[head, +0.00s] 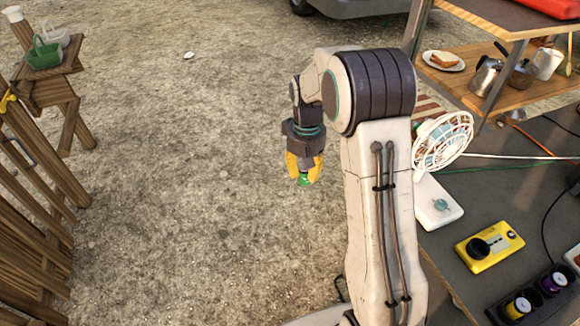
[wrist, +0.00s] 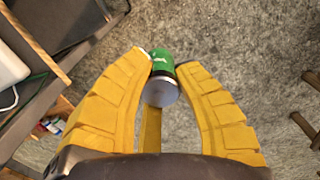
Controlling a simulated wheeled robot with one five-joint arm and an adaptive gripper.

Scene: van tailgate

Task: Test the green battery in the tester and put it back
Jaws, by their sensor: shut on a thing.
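My gripper (head: 304,172) is shut on the green battery (wrist: 161,65), which has a dark band and a pale silver end. It is held in the air over the gravel, left of the tailgate table. In the head view only a bit of the green battery (head: 304,181) shows between the yellow fingers. A yellow box with a round black socket (head: 490,245), probably the tester, lies on the grey table to the right. A black holder (head: 545,300) with purple-labelled and yellow-labelled cells stands at the lower right, partly cut off by the picture edge.
A white fan (head: 443,140) on a white base stands near the table's left edge. Behind it are wooden shelves with a plate (head: 444,61) and metal pots. A wooden stool with a green basket (head: 44,54) and wooden slats are at the left. The gravel between is clear.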

